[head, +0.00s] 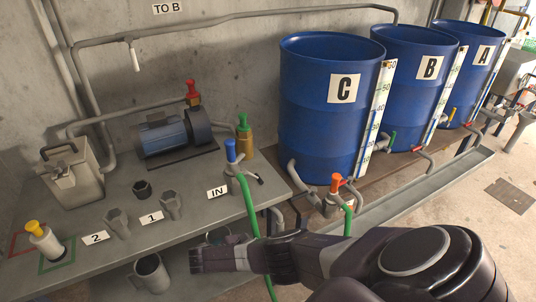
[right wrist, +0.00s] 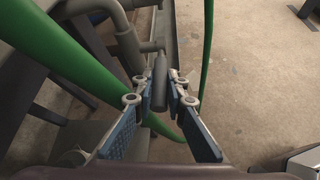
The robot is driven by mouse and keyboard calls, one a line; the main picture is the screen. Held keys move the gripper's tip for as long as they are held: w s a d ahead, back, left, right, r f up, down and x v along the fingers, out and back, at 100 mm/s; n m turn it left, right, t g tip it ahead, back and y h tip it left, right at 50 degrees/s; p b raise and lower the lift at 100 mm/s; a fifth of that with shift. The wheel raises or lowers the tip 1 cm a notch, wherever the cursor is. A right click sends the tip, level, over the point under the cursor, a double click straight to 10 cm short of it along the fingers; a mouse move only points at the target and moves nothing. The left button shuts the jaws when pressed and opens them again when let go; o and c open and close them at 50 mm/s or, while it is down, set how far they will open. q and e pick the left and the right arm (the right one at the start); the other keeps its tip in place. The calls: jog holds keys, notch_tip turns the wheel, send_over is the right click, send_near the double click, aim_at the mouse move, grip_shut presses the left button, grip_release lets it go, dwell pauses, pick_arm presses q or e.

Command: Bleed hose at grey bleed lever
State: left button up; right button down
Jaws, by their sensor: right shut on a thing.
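The grey bleed lever (right wrist: 160,72) is a short dark grey bar on grey pipework in the right wrist view. My right gripper (right wrist: 161,88) is shut on it, with one blue-padded finger on each side. A thick green hose (right wrist: 60,48) crosses the left of that view, and a green length passes behind the fingers. In the head view the green hose (head: 250,207) hangs from the blue-handled valve (head: 230,151) at the IN label, and my right arm crosses in front of it. The lever cannot be made out there. My left gripper is not in view.
Blue drums C (head: 325,110), B (head: 415,85) and A (head: 470,70) stand along the wall. An orange-handled valve (head: 336,183) with a green hose is below drum C. The bench (head: 190,215) holds a pump (head: 165,135), a grey can (head: 72,175) and cups. Floor lies open at right.

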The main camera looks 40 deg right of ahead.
jog(key=shift+f, duration=0.1)
jog(key=c, duration=1.9)
grip_release()
jog(key=shift+c, duration=0.2)
jog(key=v, duration=1.2)
jog(key=shift+f, duration=0.1)
